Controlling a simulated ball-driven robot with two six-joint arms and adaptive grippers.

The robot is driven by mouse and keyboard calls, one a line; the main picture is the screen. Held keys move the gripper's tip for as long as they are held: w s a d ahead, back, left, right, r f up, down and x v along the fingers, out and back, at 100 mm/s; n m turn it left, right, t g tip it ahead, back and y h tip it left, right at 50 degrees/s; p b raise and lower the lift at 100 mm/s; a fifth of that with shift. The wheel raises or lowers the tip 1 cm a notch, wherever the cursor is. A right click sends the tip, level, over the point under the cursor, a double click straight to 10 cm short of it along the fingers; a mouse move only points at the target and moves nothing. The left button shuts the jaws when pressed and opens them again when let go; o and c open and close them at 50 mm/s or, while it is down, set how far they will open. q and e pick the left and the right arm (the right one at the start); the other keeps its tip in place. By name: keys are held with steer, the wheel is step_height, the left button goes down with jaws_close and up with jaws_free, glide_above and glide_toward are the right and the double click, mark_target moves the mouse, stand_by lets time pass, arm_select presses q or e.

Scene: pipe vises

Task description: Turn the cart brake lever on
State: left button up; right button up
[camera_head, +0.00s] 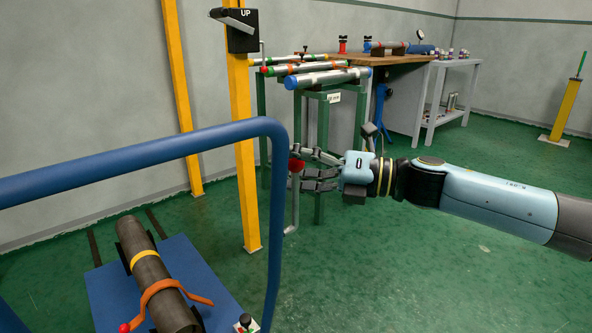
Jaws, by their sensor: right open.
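A grey lever (295,205) with a red knob (296,165) at its top stands upright beside the right post of the blue cart handle (274,200). It looks like the cart's brake lever, with its lower end bent toward that post. My right gripper (302,168) comes from the right with its fingers open around or just beside the red knob. I cannot tell whether they touch it. The blue cart (105,298) carries a dark pipe (135,240) with a yellow band and an orange clamp (160,290). My left gripper is out of view.
A yellow post (245,180) with a black box (240,32) marked UP stands behind the handle. A green rack (322,150) holds several pipes behind my gripper. A wooden workbench (400,62) and grey shelf cart (432,100) stand farther back. Green floor at right is clear.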

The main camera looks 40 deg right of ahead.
jaws_close()
stand_by(0.5)
